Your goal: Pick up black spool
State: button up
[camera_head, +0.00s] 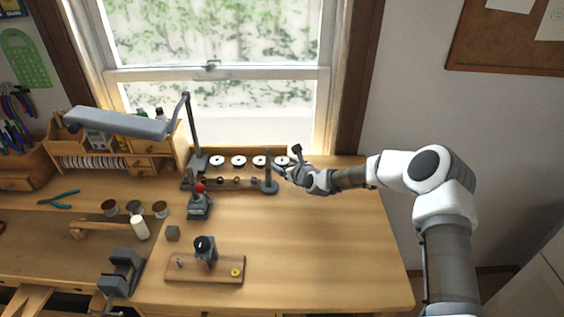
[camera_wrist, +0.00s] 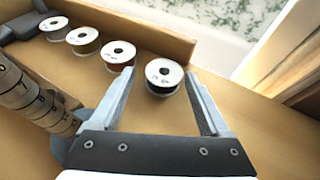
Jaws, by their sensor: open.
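The black spool (camera_wrist: 163,80) has a white top flange with a dark centre hole and black winding below. It stands upright at the right end of a row of spools, near the window. In the head view it is the rightmost spool (camera_head: 282,160), partly blocked by my gripper (camera_head: 279,170). In the wrist view my gripper (camera_wrist: 160,82) is open, with one finger on each side of the black spool. The spool sits around the level of the fingertips, with visible gaps on both sides. I cannot tell the gripper's height over it.
A red-brown spool (camera_wrist: 118,56), an olive spool (camera_wrist: 83,40) and another spool (camera_wrist: 54,27) stand to the left along a wooden ledge. The bench's right part (camera_head: 330,250) is clear.

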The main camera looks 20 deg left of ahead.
jog(key=shift+x, duration=0.75)
jog(key=c, duration=1.2)
jog(key=shift+c, duration=0.2)
